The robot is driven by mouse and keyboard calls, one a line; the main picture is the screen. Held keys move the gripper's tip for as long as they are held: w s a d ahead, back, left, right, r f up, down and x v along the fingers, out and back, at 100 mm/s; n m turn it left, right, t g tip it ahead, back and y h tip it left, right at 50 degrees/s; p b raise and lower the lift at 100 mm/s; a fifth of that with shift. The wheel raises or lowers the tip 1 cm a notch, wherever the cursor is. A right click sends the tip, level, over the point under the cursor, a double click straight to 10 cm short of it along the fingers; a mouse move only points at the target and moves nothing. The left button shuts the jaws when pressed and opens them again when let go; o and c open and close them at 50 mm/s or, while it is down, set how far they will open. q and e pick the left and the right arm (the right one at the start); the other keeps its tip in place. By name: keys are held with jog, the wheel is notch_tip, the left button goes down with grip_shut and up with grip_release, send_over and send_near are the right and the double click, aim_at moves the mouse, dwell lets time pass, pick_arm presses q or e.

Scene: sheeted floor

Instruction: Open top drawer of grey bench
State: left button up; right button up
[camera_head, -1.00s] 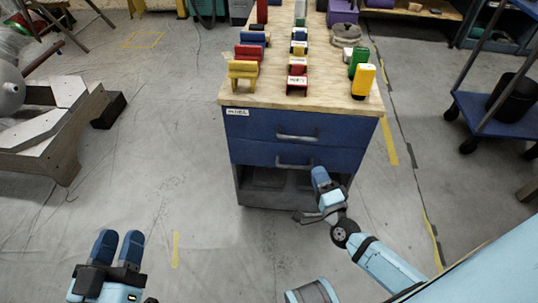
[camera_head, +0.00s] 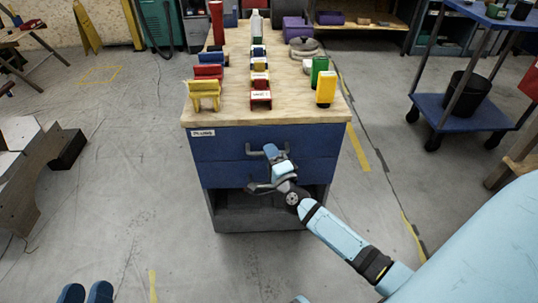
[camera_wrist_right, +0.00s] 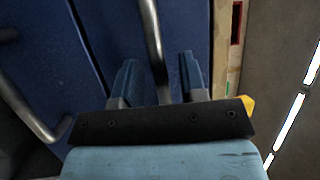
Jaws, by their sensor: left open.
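The bench (camera_head: 222,216) has a wooden top, a grey lower frame and two blue drawers. The top drawer (camera_head: 219,146) looks flush with the front and also shows in the right wrist view (camera_wrist_right: 108,30). Its metal bar handle (camera_head: 252,153) is partly hidden by my right gripper (camera_head: 272,157). In the right wrist view the handle (camera_wrist_right: 151,35) runs between my two blue fingers, which are open with a gap on either side. My left gripper (camera_head: 85,293) is open and empty at the bottom left, with only its fingertips in view.
The lower drawer's handle (camera_head: 258,187) sits just below my right gripper. Small toy chairs and coloured blocks stand on the bench top (camera_head: 225,110). A blue cart (camera_head: 458,119) stands at the right. A wood-and-grey piece (camera_head: 40,175) stands at the left. The floor between is clear.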

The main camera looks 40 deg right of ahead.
jog(key=shift+w+r, duration=0.1)
jog(key=shift+w, duration=0.35)
jog(key=shift+c, duration=0.3)
grip_shut()
jog(key=shift+s, duration=0.1)
